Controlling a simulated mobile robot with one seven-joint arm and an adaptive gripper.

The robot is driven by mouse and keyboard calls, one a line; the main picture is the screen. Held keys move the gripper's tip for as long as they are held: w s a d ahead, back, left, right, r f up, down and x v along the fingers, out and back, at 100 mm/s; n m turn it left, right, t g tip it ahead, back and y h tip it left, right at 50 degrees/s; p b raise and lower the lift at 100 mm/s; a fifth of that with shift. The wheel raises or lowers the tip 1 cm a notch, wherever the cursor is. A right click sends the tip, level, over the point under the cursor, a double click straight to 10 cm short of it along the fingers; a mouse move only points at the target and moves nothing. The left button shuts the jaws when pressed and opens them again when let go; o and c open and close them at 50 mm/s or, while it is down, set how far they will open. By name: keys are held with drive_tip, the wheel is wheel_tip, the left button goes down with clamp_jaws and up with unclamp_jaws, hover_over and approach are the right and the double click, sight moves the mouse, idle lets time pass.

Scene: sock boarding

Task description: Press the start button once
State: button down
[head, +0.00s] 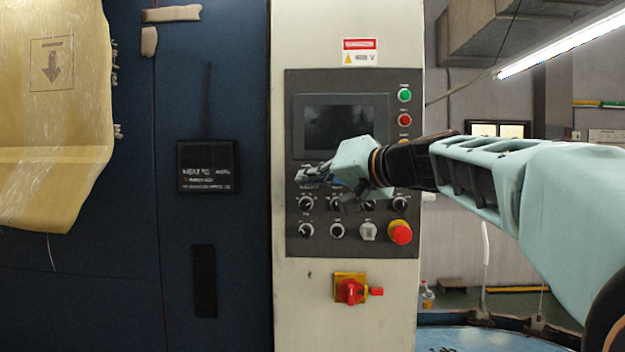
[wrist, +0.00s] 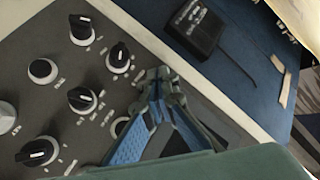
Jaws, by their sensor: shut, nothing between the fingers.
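A green round button (head: 404,95) sits at the upper right of the dark control panel (head: 345,260) in the head view. A red round button (head: 404,120) is just below it. Their labels are too small to read, so I cannot tell which is marked start. My gripper (head: 308,174) is shut and empty in front of the panel, below the screen (head: 333,128) and down and left of the green button. In the wrist view my gripper (wrist: 158,80) has its tips together beside a black knob (wrist: 119,57). Whether the tips touch the panel cannot be told.
Several knobs, a red emergency-stop button (head: 400,232) and a red rotary switch (head: 350,289) lie lower on the cabinet. My arm reaches in from the right and hides part of the panel. A dark blue wall (head: 100,280) with a black box (head: 207,166) stands left.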

drive_tip(key=shift+s+b, duration=0.3)
drive_tip(key=shift+s, duration=0.25)
